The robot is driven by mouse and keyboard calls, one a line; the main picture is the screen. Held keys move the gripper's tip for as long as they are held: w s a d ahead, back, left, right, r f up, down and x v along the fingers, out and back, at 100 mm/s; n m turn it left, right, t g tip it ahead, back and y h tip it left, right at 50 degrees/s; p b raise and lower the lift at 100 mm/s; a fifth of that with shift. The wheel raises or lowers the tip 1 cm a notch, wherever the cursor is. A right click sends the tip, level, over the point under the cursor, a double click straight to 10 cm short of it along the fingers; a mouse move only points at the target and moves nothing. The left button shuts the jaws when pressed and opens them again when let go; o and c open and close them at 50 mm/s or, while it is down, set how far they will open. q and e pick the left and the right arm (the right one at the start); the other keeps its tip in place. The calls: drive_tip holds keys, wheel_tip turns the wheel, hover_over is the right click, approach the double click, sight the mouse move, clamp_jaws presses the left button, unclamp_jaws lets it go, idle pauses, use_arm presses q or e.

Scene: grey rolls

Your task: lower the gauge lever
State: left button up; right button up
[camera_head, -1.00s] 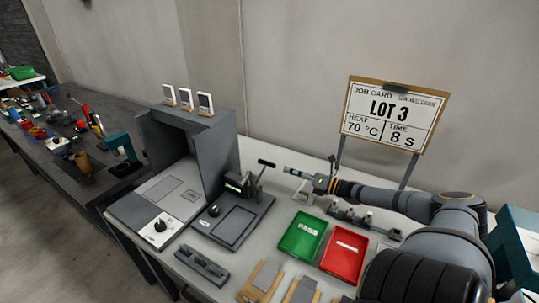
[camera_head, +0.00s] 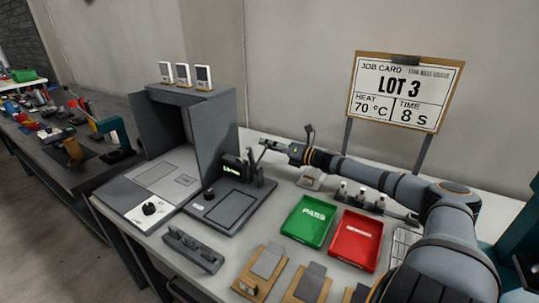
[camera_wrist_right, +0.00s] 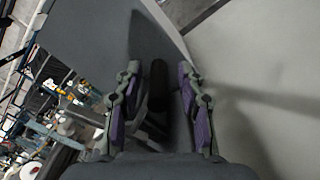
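The gauge (camera_head: 222,205) is a dark grey flat base with a small green-lit display (camera_head: 232,170) and an upright lever (camera_head: 258,168) at its back right. My right gripper (camera_head: 266,145) is at the top of the lever and hides its handle in the head view. In the right wrist view, the dark handle (camera_wrist_right: 158,85) lies between the two purple-padded fingers of my right gripper (camera_wrist_right: 158,92). A gap shows on both sides of it, so the gripper is open around the handle. My left gripper is not in view.
A grey chamber (camera_head: 213,135) stands left of the gauge, with a knob panel (camera_head: 150,208) in front. A green PASS tray (camera_head: 308,220) and a red tray (camera_head: 356,240) lie to the right. A job card (camera_head: 405,92) reads LOT 3, 70 °C, 8 s.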

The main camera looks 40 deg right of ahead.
drive_tip(key=shift+r, duration=0.1)
drive_tip(key=shift+c, duration=0.4)
clamp_jaws()
